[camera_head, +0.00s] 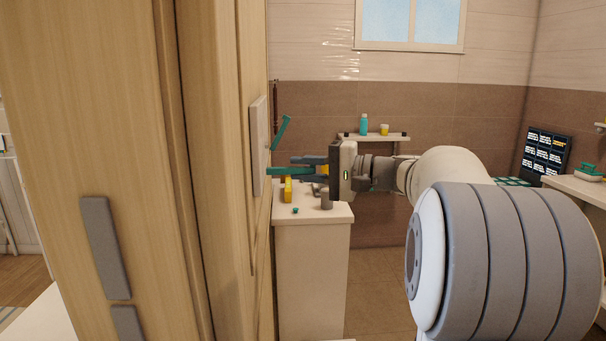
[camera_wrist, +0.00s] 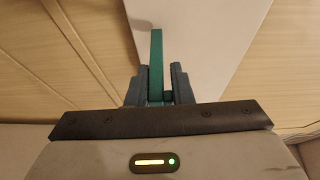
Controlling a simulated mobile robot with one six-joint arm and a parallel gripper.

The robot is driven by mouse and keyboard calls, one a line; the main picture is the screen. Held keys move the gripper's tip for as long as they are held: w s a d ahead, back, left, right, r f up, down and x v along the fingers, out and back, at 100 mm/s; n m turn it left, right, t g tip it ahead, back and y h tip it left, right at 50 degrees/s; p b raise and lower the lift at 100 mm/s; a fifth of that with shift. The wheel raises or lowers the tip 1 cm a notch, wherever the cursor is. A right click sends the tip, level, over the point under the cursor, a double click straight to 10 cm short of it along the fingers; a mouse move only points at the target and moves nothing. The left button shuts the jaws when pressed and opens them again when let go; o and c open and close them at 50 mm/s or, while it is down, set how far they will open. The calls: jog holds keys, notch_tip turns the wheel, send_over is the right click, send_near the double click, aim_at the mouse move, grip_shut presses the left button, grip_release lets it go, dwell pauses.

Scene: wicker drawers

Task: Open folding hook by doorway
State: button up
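The folding hook is teal and sits on a pale backplate (camera_head: 258,146) fixed to the wooden door frame. One hook arm (camera_head: 281,132) slants up and outward. Another teal arm (camera_head: 282,172) sticks out nearly level toward my gripper (camera_head: 292,166). In the wrist view, a teal bar of the hook (camera_wrist: 156,62) runs between the two dark fingers of my gripper (camera_wrist: 158,80). The fingers are apart, with a narrow gap showing beside the bar on the right. Contact with the left finger is unclear. The bar's near end is partly hidden between the fingers.
The wooden door frame (camera_head: 215,150) fills the left side. A white counter (camera_head: 312,225) with a yellow item (camera_head: 288,189) stands below and behind my gripper. A wall shelf (camera_head: 372,137) holds a teal bottle (camera_head: 364,123). Tiled floor (camera_head: 380,290) is free beyond.

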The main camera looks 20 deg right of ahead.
jog(key=shift+o, duration=1.4)
jog(key=shift+w+a+f, duration=0.1)
jog(key=shift+w, duration=0.05)
jog(key=shift+v, duration=4.05)
jog(key=s+a+f+n+g+h+p, duration=0.1)
jog(key=s+a+f+g+h+p, duration=0.25)
jog(key=a+f, duration=0.2)
jog(key=s+a+f+g+h+p, duration=0.2)
jog(key=s+a+f+g, duration=0.1)
jog(key=s+a+f, duration=0.3)
jog(key=s+f+n+h+p, duration=0.1)
jog(key=s+f+n+h, duration=0.1)
jog(key=s+h, duration=0.1)
jog(key=s+f+n+g+h+p, duration=0.1)
jog(key=s+f+n+h+p, duration=0.1)
jog(key=s, duration=0.2)
jog(key=s+f+n+h+p, duration=0.1)
jog(key=s+f+n+h, duration=0.1)
jog(key=s+h, duration=0.1)
jog(key=shift+s+a+f+h, duration=0.1)
jog(key=shift+s+h, duration=0.1)
jog(key=shift+s, duration=0.25)
jog(key=shift+s+a+f+h, duration=0.1)
jog(key=shift+s+f+h, duration=0.05)
jog(key=shift+s, duration=0.25)
